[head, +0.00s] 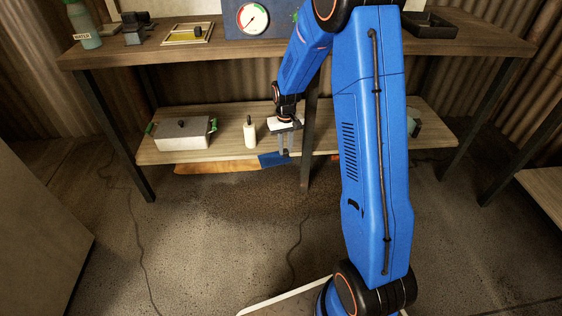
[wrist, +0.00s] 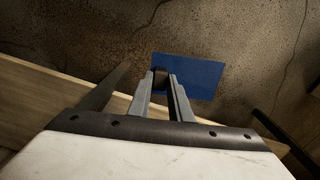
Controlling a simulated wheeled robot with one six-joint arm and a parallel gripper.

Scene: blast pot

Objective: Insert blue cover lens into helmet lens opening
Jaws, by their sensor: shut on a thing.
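The blue cover lens (head: 272,159) is a flat blue rectangle. My gripper (head: 284,152) is shut on it, just in front of the lower shelf's front edge in the head view. In the wrist view the lens (wrist: 200,80) extends to the right of the fingertips of my gripper (wrist: 162,80), with the floor behind it. A dark block shows between the fingertips at the lens's left part. I cannot make out the helmet or its lens opening in either view.
The lower shelf (head: 225,147) holds a white box with green handles (head: 185,134) and a pale bottle (head: 250,132). The workbench top (head: 185,52) above carries a gauge panel (head: 252,20), a framed tray (head: 188,33), a green bottle (head: 83,25) and a dark tray (head: 430,25). Cables lie on open floor.

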